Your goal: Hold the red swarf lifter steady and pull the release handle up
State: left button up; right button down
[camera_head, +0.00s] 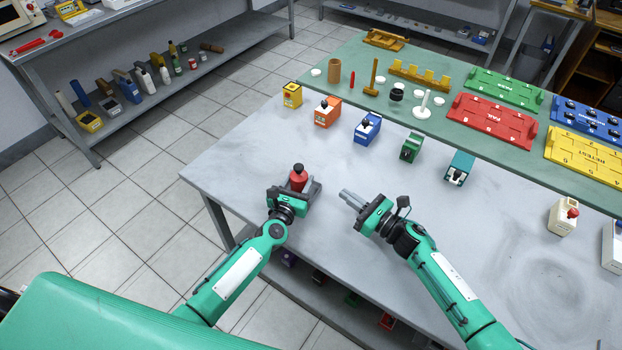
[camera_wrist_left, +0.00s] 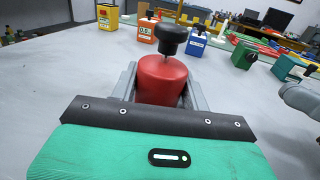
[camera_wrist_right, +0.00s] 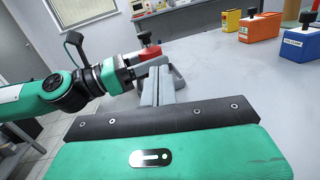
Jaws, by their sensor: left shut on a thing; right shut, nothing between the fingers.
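The red swarf lifter (camera_head: 297,182) is a red cylinder with a black knob handle (camera_head: 298,167) on top. It stands upright near the table's left front edge. My left gripper (camera_head: 300,190) is shut on its red body, one finger on each side. In the left wrist view the red body (camera_wrist_left: 162,80) sits between the fingers and the black handle (camera_wrist_left: 172,38) rises above on a thin stem. My right gripper (camera_head: 347,199) is shut and empty, to the right of the lifter and apart from it. In the right wrist view the lifter (camera_wrist_right: 149,52) shows beyond the fingertips.
Coloured boxes, among them an orange one (camera_head: 327,112) and a blue one (camera_head: 367,128), stand in a row behind the lifter. A green mat (camera_head: 450,85) with trays and small parts lies at the back. The grey table (camera_head: 330,160) is clear around my right gripper.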

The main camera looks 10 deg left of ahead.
aim_at(301, 172)
jog(key=shift+s+a+r+n+g+y, duration=0.1)
jog(key=shift+s+a+n+g+y, duration=0.1)
jog(key=shift+s+a+n, duration=0.3)
jog(key=shift+s+a+r+n+g+y, duration=0.1)
jog(key=shift+s+a+n+g, duration=0.15)
jog(key=shift+a, duration=0.35)
jog(key=shift+w, duration=0.1)
jog(key=x, duration=1)
jog(key=shift+w, duration=0.1)
jog(key=shift+t, duration=0.25)
jog(key=shift+r, duration=2.05)
